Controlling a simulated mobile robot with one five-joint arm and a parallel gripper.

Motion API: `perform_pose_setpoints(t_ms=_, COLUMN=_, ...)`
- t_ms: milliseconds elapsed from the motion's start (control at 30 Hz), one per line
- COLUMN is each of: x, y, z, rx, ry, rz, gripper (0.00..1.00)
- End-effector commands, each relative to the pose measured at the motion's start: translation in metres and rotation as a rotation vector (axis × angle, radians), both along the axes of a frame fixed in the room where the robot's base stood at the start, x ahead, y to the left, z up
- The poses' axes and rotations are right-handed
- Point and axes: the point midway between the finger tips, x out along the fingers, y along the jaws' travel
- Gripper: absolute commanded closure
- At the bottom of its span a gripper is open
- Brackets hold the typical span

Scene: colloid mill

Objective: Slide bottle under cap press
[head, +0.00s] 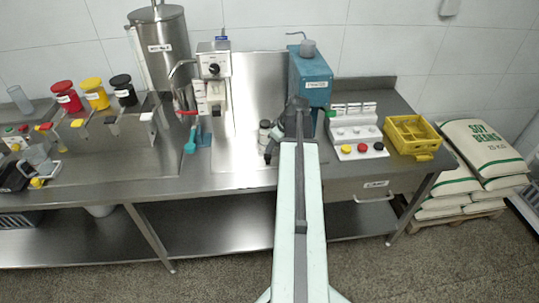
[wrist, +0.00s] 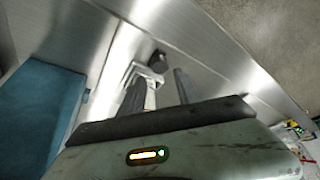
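The blue machine (head: 312,78), which I take to be the cap press, stands on the steel bench against the back wall. Its blue side also shows at the left of the wrist view (wrist: 40,115). A small pale bottle-like container (head: 264,130) stands on the bench just left of my arm's end. My gripper (wrist: 160,85) is open, with its two dark fingers apart, low over the bench. A pale grey part with a black end (wrist: 157,62) shows beyond the left finger; I cannot tell what it is. My arm hides the blue machine's front and base in the head view.
A white button panel (head: 356,136) and a yellow crate (head: 414,133) stand right of the blue machine. A steel dispenser (head: 214,78) and a teal-handled tool (head: 192,138) are to the left. Sacks (head: 485,155) lie on a pallet at right. The front bench strip is clear.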

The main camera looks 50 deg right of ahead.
Motion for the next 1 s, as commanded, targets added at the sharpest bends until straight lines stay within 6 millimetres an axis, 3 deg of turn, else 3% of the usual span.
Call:
perform_pose_setpoints(t_ms=33, x=0.003, y=0.0, z=-0.014, rx=0.0, ry=0.0, rz=0.001, gripper=0.61)
perform_pose_setpoints(t_ms=300, x=0.021, y=0.001, z=-0.058, rx=0.0, ry=0.001, rz=0.0, gripper=0.61)
perform_pose_setpoints(t_ms=633, x=0.025, y=0.002, z=-0.062, rx=0.0, ry=0.001, rz=-0.002, gripper=0.61)
perform_pose_setpoints(t_ms=667, x=0.025, y=0.002, z=-0.061, rx=0.0, ry=0.001, rz=-0.002, gripper=0.64)
perform_pose_setpoints(t_ms=800, x=0.025, y=0.002, z=-0.061, rx=0.0, ry=0.001, rz=-0.002, gripper=1.0)
perform_pose_setpoints(t_ms=1000, x=0.025, y=0.002, z=-0.061, rx=0.0, ry=0.001, rz=-0.003, gripper=1.0)
